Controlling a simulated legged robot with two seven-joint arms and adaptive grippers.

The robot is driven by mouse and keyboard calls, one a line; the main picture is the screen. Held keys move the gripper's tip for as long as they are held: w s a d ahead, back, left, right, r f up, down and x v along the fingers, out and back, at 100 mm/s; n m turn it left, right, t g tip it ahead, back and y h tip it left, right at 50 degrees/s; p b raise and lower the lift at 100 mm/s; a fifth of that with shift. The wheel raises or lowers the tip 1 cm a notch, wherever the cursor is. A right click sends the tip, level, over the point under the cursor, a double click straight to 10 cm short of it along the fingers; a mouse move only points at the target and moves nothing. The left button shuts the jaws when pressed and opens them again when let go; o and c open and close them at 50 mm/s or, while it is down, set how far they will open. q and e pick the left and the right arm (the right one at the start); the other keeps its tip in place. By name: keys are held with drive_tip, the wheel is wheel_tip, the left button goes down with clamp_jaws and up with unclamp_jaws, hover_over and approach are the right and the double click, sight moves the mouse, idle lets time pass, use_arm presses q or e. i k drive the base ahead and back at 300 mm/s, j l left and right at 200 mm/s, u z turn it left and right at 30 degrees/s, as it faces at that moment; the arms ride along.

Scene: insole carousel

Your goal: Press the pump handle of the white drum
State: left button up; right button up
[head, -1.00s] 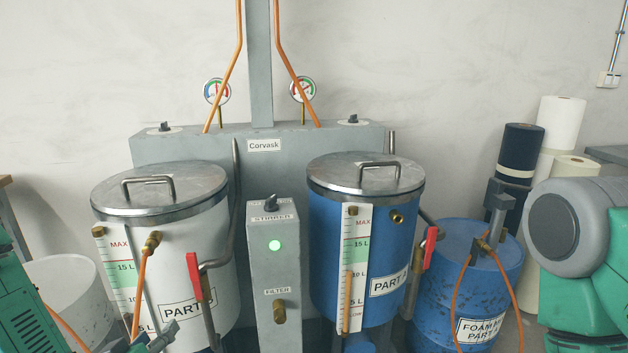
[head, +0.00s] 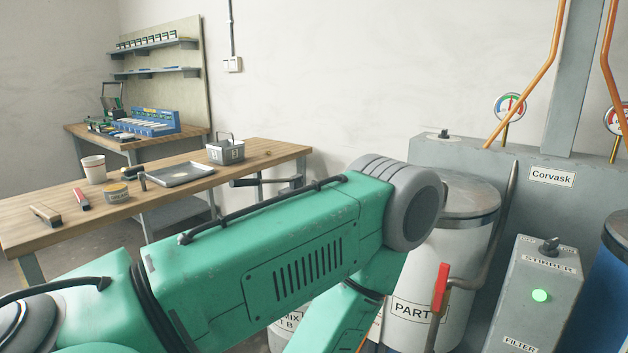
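The white drum (head: 284,338) shows only as a small strip with a partly readable label at the bottom centre, below my green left arm. My arm crosses the view from the lower left and hides most of the drum. A grey bar with a dark grip (head: 245,183) shows just above the arm, in front of the bench. I cannot tell whether it is the pump handle. My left gripper is out of sight, and my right gripper is not in view.
A white tank (head: 440,265) with a metal lid and red valve lever (head: 441,287) stands right of my arm. A grey stirrer box (head: 537,295) is beside it. A wooden bench (head: 225,195) with a cup, tray and tools is at the left.

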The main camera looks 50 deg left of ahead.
sight(247, 182)
drive_tip(key=u, duration=1.95)
